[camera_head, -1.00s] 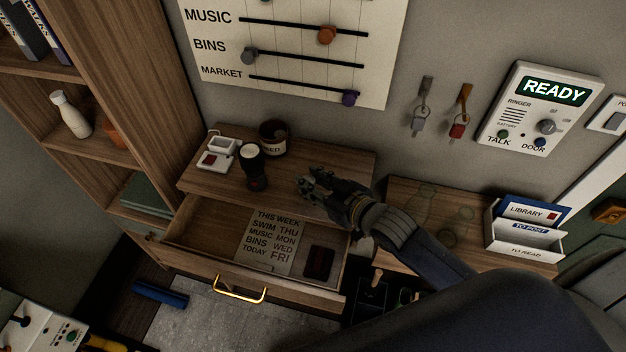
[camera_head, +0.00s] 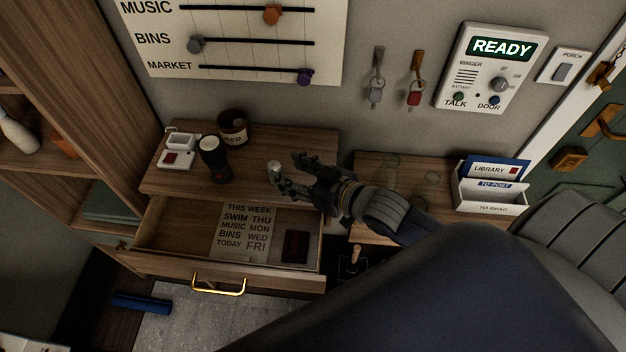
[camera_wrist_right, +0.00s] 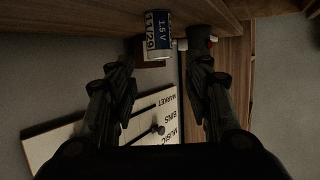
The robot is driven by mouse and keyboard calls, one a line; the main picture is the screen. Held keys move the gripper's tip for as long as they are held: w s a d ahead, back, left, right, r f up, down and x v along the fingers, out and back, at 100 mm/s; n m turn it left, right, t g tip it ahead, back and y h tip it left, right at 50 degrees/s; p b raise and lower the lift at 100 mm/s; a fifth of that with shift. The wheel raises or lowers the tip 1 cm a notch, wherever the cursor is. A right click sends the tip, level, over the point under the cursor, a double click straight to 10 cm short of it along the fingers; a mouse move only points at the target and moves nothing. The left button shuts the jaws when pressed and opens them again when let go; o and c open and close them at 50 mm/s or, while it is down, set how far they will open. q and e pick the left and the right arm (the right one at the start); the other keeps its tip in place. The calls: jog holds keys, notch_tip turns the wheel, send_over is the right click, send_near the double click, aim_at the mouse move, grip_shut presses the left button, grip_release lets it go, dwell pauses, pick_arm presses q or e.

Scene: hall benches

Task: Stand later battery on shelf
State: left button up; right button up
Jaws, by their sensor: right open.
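A small battery (camera_head: 274,172) stands upright on the wooden shelf (camera_head: 255,150) above the open drawer. In the right wrist view the battery (camera_wrist_right: 158,30) shows a blue and white label reading 1.5 V and 11/29. My right gripper (camera_head: 287,172) is open just to the right of it, its fingers pointing at it. In the right wrist view my right gripper (camera_wrist_right: 160,72) has nothing between its fingertips, and the battery is beyond them. A dark jar (camera_head: 232,127), its label partly readable as "SED", stands at the back of the shelf. My left gripper is not in view.
A black cylinder (camera_head: 214,160) and a white holder with a red patch (camera_head: 177,158) stand left on the shelf. The drawer (camera_head: 165,225) holds a printed note (camera_head: 247,230) and a dark red object (camera_head: 295,247). A letter rack (camera_head: 490,190) stands at right.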

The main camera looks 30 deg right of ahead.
jog(key=v, duration=0.5)
jog(key=shift+s+d+b, duration=0.1)
jog(key=shift+s+b, duration=0.1)
jog(key=shift+b, duration=0.15)
jog(key=shift+v, duration=0.9)
jog(key=shift+r, duration=0.1)
